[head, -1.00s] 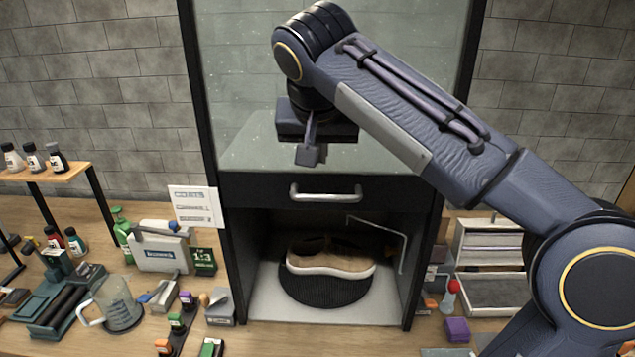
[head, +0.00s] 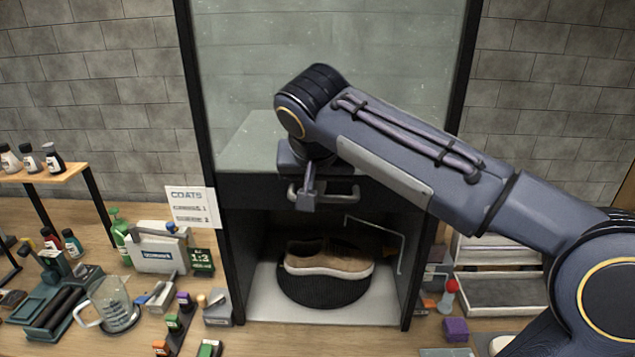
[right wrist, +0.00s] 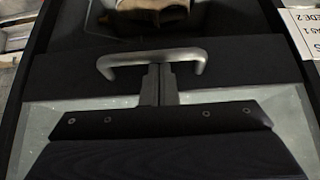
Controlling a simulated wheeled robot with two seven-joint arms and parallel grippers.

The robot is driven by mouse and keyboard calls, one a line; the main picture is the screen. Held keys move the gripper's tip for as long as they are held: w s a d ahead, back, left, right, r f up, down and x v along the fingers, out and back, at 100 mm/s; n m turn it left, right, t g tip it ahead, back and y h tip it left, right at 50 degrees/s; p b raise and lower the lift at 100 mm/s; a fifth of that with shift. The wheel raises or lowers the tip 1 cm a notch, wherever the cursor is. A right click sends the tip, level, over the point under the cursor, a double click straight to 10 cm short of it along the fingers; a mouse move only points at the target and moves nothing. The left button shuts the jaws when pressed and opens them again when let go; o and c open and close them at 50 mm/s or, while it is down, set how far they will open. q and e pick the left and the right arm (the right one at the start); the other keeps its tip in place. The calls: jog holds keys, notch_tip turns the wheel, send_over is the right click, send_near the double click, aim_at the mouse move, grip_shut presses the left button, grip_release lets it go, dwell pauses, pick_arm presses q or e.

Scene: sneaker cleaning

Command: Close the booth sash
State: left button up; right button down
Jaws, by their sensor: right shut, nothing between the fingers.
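The booth sash is a glass pane (head: 225,60) with a dark bottom rail (head: 245,192) and a metal handle (head: 343,195). It is raised, leaving the lower front of the booth open. My right gripper (head: 306,203) is in front of the handle's left part in the head view. In the right wrist view my right gripper (right wrist: 158,70) is shut and empty, its fingertips at the middle of the handle (right wrist: 110,62). I cannot tell if they touch it. A tan sneaker (head: 330,260) sits on a black round turntable (head: 322,292) inside the booth. My left gripper is not in view.
Bottles and a shelf (head: 50,175), a measuring jug (head: 112,305) and small boxes crowd the bench on the left. Trays (head: 500,290) and a purple block (head: 455,329) lie on the right. A bent metal rod (head: 375,222) hangs inside the booth opening.

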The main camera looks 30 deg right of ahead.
notch_tip(320, 180, down, 38)
jog(key=b, duration=2.9)
jog(key=shift+f+b, duration=0.15)
jog(key=shift+b, duration=0.2)
jog(key=shift+s+f, duration=0.1)
jog(key=shift+f, duration=0.1)
